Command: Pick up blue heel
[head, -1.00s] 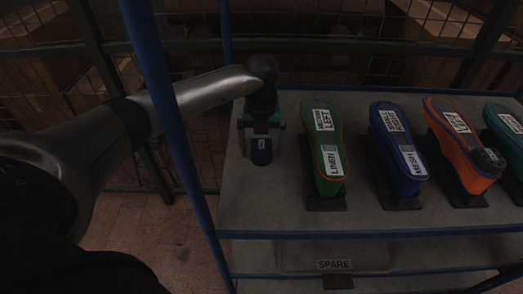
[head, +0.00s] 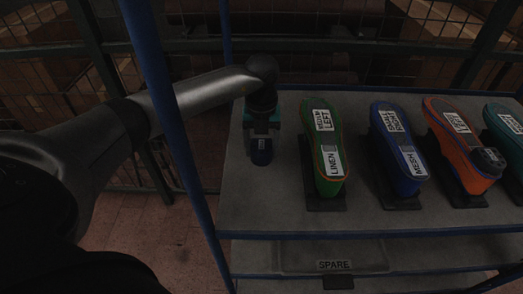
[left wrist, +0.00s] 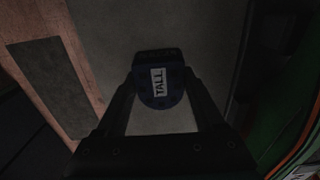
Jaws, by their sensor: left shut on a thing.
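The blue heel (head: 261,157) is at the left end of the grey shelf top. In the left wrist view the blue heel (left wrist: 162,92) shows a white label reading TALL. My left gripper (head: 261,143) reaches down over it from above and is shut on it, one finger on each side. In the left wrist view the fingers (left wrist: 162,100) touch its sides. I cannot tell whether the heel is resting on the shelf or just clear of it. My right gripper is not in view.
To the right, on dark stands, are a green shoe form (head: 325,150), a blue one (head: 397,145), an orange one (head: 455,140) with a dark heel (head: 488,160), and a teal one (head: 508,125). A blue post (head: 165,110) stands at left. A SPARE tray (head: 300,258) is below.

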